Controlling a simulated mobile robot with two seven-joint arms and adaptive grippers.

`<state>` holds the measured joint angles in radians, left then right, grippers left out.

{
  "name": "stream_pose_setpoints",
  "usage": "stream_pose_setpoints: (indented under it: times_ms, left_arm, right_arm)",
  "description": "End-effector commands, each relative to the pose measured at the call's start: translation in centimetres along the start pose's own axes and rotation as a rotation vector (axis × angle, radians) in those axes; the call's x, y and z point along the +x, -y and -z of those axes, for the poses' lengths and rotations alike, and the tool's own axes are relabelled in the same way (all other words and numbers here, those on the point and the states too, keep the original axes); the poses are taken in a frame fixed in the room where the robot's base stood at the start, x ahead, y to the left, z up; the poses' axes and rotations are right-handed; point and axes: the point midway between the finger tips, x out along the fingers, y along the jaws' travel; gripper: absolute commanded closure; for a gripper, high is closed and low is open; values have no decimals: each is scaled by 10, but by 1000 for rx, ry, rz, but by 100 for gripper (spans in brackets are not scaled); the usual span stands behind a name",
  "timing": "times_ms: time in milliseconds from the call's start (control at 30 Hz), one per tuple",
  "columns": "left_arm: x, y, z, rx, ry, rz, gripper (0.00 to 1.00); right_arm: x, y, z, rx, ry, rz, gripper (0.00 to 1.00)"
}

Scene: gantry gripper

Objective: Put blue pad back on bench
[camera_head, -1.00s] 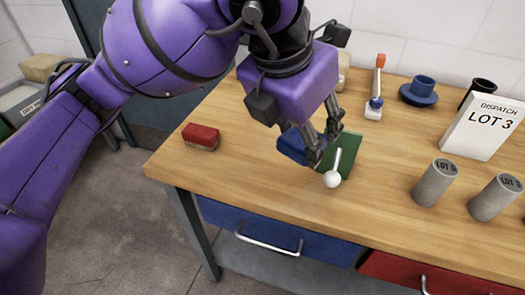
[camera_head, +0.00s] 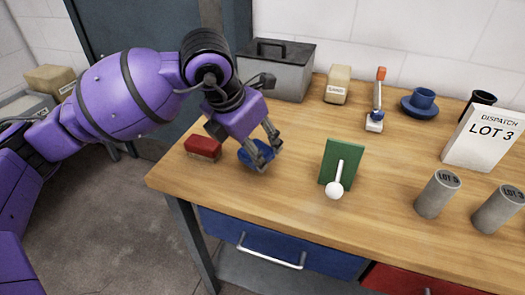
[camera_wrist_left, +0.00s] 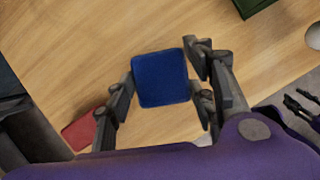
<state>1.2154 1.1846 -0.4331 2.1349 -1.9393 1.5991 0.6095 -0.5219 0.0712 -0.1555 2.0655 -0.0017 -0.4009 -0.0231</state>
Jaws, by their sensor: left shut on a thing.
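The blue pad (camera_head: 252,153) is at the left part of the wooden bench (camera_head: 290,210), just right of the red block (camera_head: 203,148). My left gripper (camera_head: 268,157) is shut on it, and the fingers hide part of it. In the left wrist view the blue pad (camera_wrist_left: 160,78) sits between the fingers of my left gripper (camera_wrist_left: 160,85), above the bench top. I cannot tell whether it touches the wood. Dark finger-like parts, seemingly my right gripper (camera_wrist_left: 303,107), show at the right edge of the wrist view; their opening is unclear.
A green plate with a white ball-ended lever (camera_head: 335,190) stands right of the pad.

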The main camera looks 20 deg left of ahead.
Motion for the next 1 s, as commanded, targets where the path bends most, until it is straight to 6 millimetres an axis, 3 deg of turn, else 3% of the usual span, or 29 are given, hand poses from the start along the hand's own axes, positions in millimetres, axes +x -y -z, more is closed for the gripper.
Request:
stream_pose_setpoints:
  times_ms: [167,567,600,700,1000]
  left_arm:
    - [25,2,12,1,-4,2,74]
    - [30,2,14,1,-3,2,74]
    - [29,2,13,1,-3,1,45]
    - [28,2,13,1,-3,1,32]
    - [28,2,13,1,-2,1,31]
  right_arm:
    - [0,0,-2,0,4,0,60]
    - [1,0,-8,1,11,0,60]
    - [1,0,-7,1,11,0,60]
    - [1,0,-7,1,11,0,60]
    - [0,0,-6,1,10,0,60]
